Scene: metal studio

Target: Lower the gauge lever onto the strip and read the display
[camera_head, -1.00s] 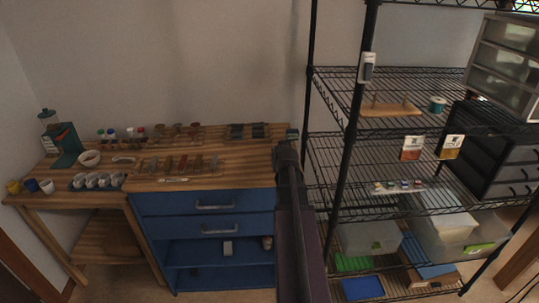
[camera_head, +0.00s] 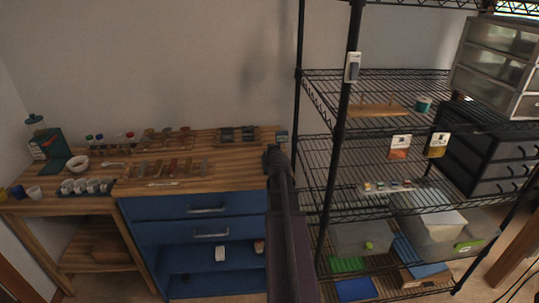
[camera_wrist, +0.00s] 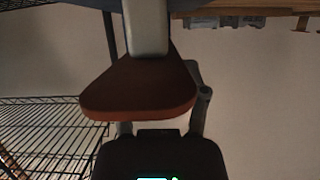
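Several strips (camera_head: 170,168) in grey, red and tan lie in a row on the wooden bench top in the head view. I cannot make out the gauge, its lever or its display for certain. A small grey device (camera_head: 282,136) sits at the bench's back right corner, close to my arm's end, too small to identify. My gripper (camera_wrist: 160,122) hangs in the wrist view, which looks upside down. A reddish-brown piece (camera_wrist: 140,88) with a grey bar (camera_wrist: 147,28) covers the space between its fingers, so its opening and any hold are hidden.
A black wire shelf (camera_head: 400,140) with bins stands right of the bench. Cups (camera_head: 85,186), a white bowl (camera_head: 77,163), dark items (camera_head: 238,133) and small bottles crowd the bench top (camera_head: 225,160). Blue drawers (camera_head: 190,208) are below. A white device (camera_head: 352,67) hangs on the shelf post.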

